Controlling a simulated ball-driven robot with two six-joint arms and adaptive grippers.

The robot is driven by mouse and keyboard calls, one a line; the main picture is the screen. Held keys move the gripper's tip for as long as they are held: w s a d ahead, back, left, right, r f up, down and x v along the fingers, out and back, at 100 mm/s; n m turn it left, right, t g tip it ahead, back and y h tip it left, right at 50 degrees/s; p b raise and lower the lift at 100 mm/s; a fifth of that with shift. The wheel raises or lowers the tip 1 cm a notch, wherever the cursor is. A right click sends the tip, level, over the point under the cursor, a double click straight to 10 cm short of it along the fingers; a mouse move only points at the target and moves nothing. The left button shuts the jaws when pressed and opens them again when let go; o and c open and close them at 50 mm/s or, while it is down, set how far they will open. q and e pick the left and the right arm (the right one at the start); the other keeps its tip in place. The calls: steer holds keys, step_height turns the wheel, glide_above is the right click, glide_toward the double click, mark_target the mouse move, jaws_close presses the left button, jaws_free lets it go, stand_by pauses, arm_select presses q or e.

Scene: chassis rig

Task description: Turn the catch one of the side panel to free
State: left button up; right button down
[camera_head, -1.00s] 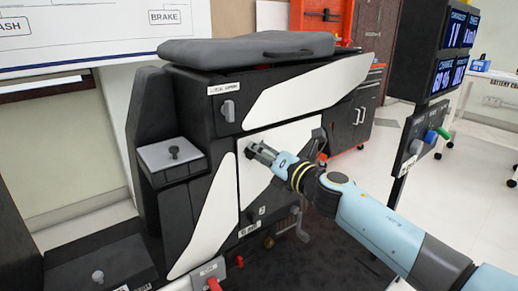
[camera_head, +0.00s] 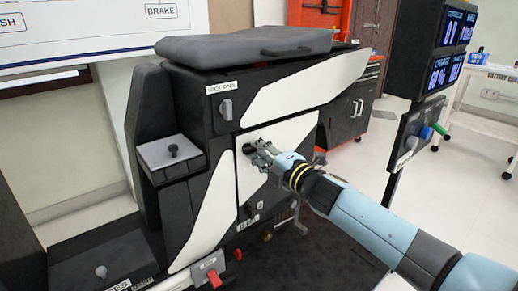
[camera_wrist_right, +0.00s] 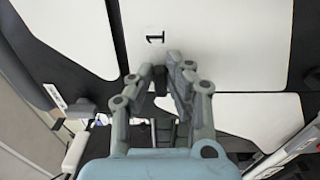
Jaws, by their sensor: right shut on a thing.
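The side panel (camera_head: 295,133) is a white plate on the black chassis, and it fills the upper part of the right wrist view (camera_wrist_right: 235,45). Catch one (camera_wrist_right: 173,58) is a small dark piece on the panel, just below a printed "1". My right gripper (camera_head: 258,155) reaches the panel from the right. In the right wrist view its fingers (camera_wrist_right: 168,80) are shut on catch one and hide much of it, so its exact angle is hard to tell. My left gripper is not in view.
A grey handle (camera_head: 226,109) sits on the chassis above the panel, under a small label. A dark knob (camera_head: 248,210) is low on the panel.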

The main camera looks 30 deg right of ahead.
steer(key=shift+m, duration=0.3)
steer(key=c, duration=1.3)
jaws_free()
steer(key=shift+s+d, duration=0.3)
steer(key=shift+s, duration=1.7)
steer(key=shift+s+d, duration=0.25)
steer(key=shift+s, duration=1.7)
steer(key=shift+s+d, duration=0.3)
steer(key=shift+s, duration=1.7)
